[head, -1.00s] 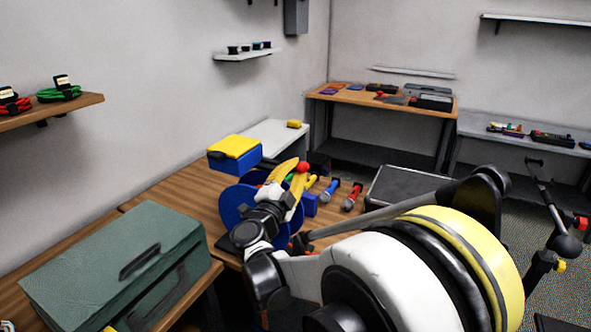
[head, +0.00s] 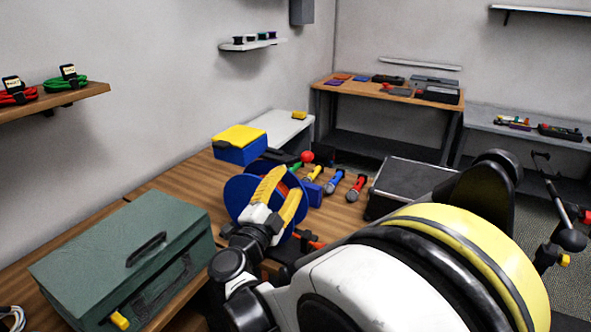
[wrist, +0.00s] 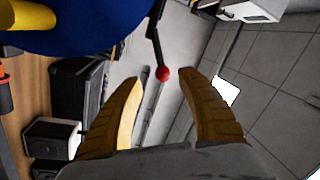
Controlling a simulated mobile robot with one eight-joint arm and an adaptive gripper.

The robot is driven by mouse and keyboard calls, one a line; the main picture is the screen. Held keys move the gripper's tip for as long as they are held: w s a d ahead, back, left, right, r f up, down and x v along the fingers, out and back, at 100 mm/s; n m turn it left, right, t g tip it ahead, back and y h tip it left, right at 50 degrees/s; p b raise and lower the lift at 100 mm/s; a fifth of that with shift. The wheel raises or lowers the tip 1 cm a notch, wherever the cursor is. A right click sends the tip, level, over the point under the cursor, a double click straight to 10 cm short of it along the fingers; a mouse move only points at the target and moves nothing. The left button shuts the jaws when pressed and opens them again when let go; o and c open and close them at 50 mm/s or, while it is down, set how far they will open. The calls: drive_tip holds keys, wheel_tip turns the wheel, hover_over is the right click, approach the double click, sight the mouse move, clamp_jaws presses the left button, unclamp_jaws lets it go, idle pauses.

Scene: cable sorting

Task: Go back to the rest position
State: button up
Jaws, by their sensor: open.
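My gripper (head: 283,186) has yellow fingers and is open. In the head view it is over the wooden workbench, in front of a blue reel (head: 238,196) that it partly covers. In the wrist view my gripper (wrist: 160,85) shows its two fingers spread, with nothing between them close by. A blue round edge, likely the reel (wrist: 90,25), fills the upper left of that view. My white and yellow arm takes up the lower right of the head view.
A green toolbox (head: 120,255) stands at the front left. A blue box with a yellow lid (head: 240,139) is at the back. A shelf (head: 60,105) holds red and green cables.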

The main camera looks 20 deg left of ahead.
drive_tip(key=shift+s+f, duration=0.2)
drive_tip(key=shift+s, duration=0.95)
drive_tip(key=w+d+n+g+h, duration=0.2)
drive_tip(key=d+g, duration=0.2)
drive_tip(key=d, duration=1.2)
drive_tip(key=w+d+n+g+h, duration=0.1)
drive_tip(key=d+n+g+h, duration=0.2)
drive_tip(key=d, duration=1.2)
drive_tip(key=s+d+f+n+g+y, duration=0.2)
drive_tip(key=s+d+f+n+g, duration=0.1)
drive_tip(key=s+d, duration=0.4)
drive_tip(key=s+d+f+n+g+y, duration=0.2)
drive_tip(key=s+d, duration=0.6)
drive_tip(key=s, duration=0.6)
drive_tip(key=shift+d+f+n+g+y, duration=0.3)
drive_tip(key=shift+f+n+g, duration=0.1)
drive_tip(key=shift+f+n, duration=0.4)
